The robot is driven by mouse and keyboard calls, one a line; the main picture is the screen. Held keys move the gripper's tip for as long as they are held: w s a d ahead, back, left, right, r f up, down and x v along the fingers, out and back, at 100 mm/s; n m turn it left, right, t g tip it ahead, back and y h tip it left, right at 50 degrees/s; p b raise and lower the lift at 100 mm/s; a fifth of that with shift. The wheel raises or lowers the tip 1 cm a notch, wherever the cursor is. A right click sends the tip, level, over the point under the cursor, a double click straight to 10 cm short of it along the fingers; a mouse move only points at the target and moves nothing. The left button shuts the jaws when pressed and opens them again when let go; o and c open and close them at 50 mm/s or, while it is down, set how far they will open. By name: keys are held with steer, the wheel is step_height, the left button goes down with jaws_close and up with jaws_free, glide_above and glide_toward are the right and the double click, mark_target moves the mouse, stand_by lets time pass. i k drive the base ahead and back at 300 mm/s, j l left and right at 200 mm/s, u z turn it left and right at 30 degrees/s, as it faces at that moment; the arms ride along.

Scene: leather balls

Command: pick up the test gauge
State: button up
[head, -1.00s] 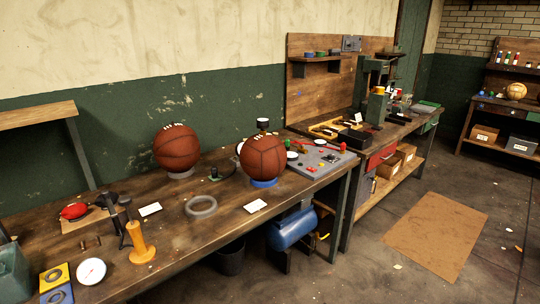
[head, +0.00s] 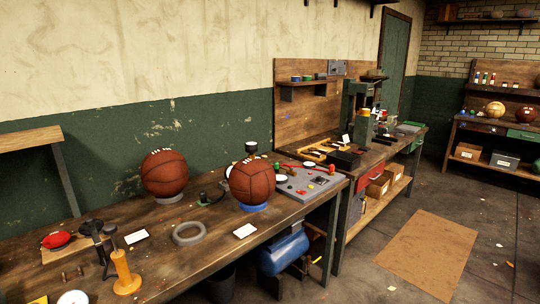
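A round white dial gauge (head: 73,297) lies on the wooden workbench (head: 190,260) at the bottom left, partly cut off by the frame's lower edge. Another dark-bodied gauge-like item (head: 251,147) stands behind the right leather ball, partly hidden by it. I cannot tell for certain which of these is the test gauge. My gripper is not in view.
Two leather balls (head: 165,173) (head: 252,184) rest on ring stands on the bench. An orange-handled pump (head: 124,273), a grey ring (head: 188,233) and a grey control panel (head: 309,184) share it. A blue tank (head: 284,254) is below. Floor lies open at right around a brown mat (head: 428,253).

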mark_target(251, 147)
steer(key=i+u, duration=0.15)
steer(key=i, duration=0.65)
steer(key=i+u, duration=0.15)
steer(key=i, duration=0.65)
steer(key=i+l+u, duration=0.15)
steer(key=i, duration=0.6)
steer(key=k+j, duration=0.15)
steer(key=k, duration=0.15)
steer(key=k+j, duration=0.15)
steer(key=k, duration=0.2)
